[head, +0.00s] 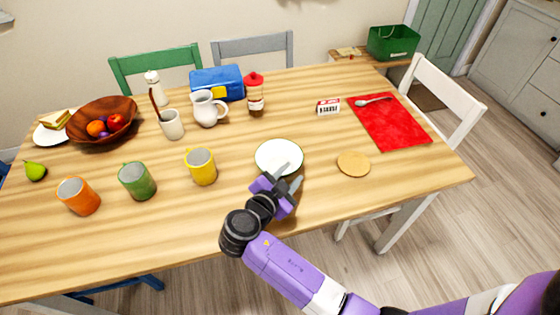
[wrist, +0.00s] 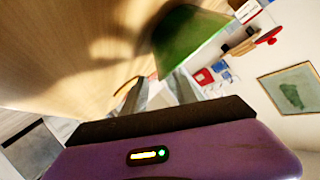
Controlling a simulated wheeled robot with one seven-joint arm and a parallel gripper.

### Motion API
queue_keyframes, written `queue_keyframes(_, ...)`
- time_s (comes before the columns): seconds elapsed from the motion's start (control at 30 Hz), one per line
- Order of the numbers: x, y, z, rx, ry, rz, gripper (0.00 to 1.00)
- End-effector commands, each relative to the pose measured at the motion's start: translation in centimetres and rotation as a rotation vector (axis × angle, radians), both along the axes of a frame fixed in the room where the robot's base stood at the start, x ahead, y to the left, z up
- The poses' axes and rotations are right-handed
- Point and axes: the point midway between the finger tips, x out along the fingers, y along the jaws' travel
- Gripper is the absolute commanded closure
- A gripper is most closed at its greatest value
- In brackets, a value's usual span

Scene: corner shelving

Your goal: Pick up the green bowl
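The green bowl (head: 275,150) stands on the wooden table; the head view shows mostly its pale inside. Its green outer wall (wrist: 192,38) fills the upper middle of the wrist view, just beyond my fingertips. My gripper (head: 289,177) is at the near side of the bowl, and one finger overlaps the bowl's near rim in the head view. In the wrist view my gripper (wrist: 160,85) shows two grey fingers apart with nothing between them. I cannot tell whether a finger touches the bowl.
A yellow mug (head: 201,167) stands left of the bowl, with a green mug (head: 137,181) and an orange mug (head: 78,196) farther left. A round coaster (head: 353,165) lies to the right. A sauce bottle (head: 256,98) stands behind. The table's front strip is clear.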

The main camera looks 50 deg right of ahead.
Motion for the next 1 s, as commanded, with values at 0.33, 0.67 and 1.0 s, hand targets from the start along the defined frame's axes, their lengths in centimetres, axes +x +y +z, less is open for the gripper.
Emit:
queue_keyframes(0.33,0.8,-3.8,-1.3,0.001,0.001,-0.002,0.66)
queue_keyframes(0.67,0.9,-3.9,-1.4,0.001,0.0,0.0,0.83)
queue_keyframes(1.0,0.8,-3.9,-1.4,0.001,0.001,0.0,1.0)
